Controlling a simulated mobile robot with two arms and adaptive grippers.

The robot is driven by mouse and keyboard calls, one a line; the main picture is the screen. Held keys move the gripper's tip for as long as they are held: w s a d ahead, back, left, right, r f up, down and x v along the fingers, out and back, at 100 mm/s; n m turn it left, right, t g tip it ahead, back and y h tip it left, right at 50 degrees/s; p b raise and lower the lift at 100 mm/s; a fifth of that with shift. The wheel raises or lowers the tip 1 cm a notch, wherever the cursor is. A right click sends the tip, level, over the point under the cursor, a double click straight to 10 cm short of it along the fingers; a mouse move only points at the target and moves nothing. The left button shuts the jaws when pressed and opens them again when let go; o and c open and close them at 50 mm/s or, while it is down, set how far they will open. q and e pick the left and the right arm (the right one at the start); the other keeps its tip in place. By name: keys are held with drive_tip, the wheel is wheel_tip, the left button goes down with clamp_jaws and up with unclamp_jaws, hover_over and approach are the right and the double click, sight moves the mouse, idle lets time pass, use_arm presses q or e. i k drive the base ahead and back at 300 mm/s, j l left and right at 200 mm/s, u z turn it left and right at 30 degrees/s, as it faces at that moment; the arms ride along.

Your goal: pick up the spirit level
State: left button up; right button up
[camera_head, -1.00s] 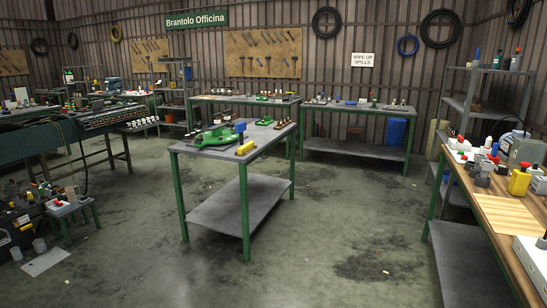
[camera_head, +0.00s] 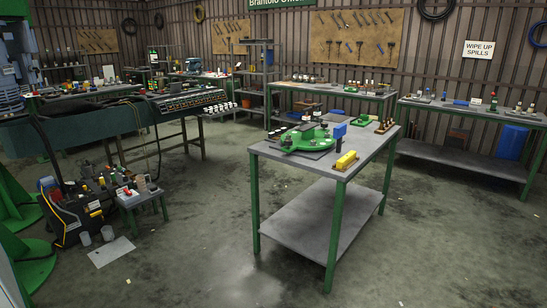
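A yellow bar-shaped object (camera_head: 346,160), which looks like the spirit level, lies on the near right edge of the grey-topped green table (camera_head: 268,149). A blue block-like item (camera_head: 340,131) stands just behind it. A green round device (camera_head: 305,139) sits to its left on the same table. The yellow object is too small to make out a vial. Neither of my grippers is in view.
Clear stained floor (camera_head: 190,225) lies before the table. A small stool (camera_head: 142,196) and a cluttered black-and-yellow machine (camera_head: 75,222) stand at left. A long bench with sockets (camera_head: 190,102) is behind them. Another workbench (camera_head: 470,155) stands at back right.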

sight(343, 162)
drive_tip(key=i+j, duration=0.15)
drive_tip(key=i, duration=0.7)
drive_tip(key=i+j, duration=0.1)
drive_tip(key=i, duration=0.7)
